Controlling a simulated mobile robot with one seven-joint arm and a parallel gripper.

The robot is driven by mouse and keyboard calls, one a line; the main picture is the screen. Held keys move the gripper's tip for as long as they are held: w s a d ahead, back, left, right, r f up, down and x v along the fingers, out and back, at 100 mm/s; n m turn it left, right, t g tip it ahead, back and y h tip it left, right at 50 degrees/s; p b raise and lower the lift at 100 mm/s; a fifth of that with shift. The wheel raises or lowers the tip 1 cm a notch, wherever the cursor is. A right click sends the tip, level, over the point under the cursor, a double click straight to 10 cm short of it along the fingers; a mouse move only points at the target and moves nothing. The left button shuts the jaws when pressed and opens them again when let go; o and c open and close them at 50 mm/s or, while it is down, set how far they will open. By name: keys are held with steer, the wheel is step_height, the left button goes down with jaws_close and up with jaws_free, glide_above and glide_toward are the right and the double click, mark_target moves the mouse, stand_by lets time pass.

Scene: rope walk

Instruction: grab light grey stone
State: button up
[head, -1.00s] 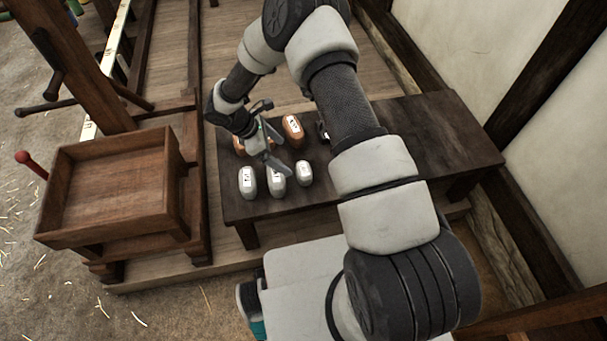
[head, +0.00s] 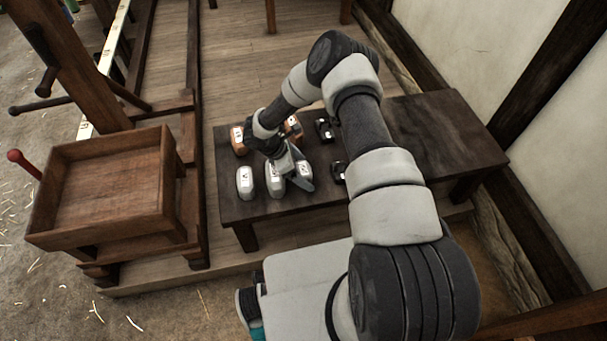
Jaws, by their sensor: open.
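Several light grey stones with white labels stand near the front left of the dark bench (head: 440,140). The left one (head: 245,183) is fully in view. The middle one (head: 273,181) is partly covered by my gripper (head: 294,185). The right one (head: 304,170) shows only in part, close beside or between my fingers. My gripper is open and low over the middle and right stones. I cannot tell whether its fingers touch either stone.
Orange-brown stones (head: 238,140) stand behind the grey ones, partly hidden by my arm. Black stones (head: 325,130) stand to the right. An empty wooden tray (head: 100,190) stands left of the bench. The bench's right half is clear.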

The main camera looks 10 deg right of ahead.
steer(key=shift+d+f, duration=0.15)
steer(key=shift+f, duration=0.05)
steer(key=c, duration=1.3)
steer(key=shift+c, duration=0.4)
steer(key=shift+r, duration=0.15)
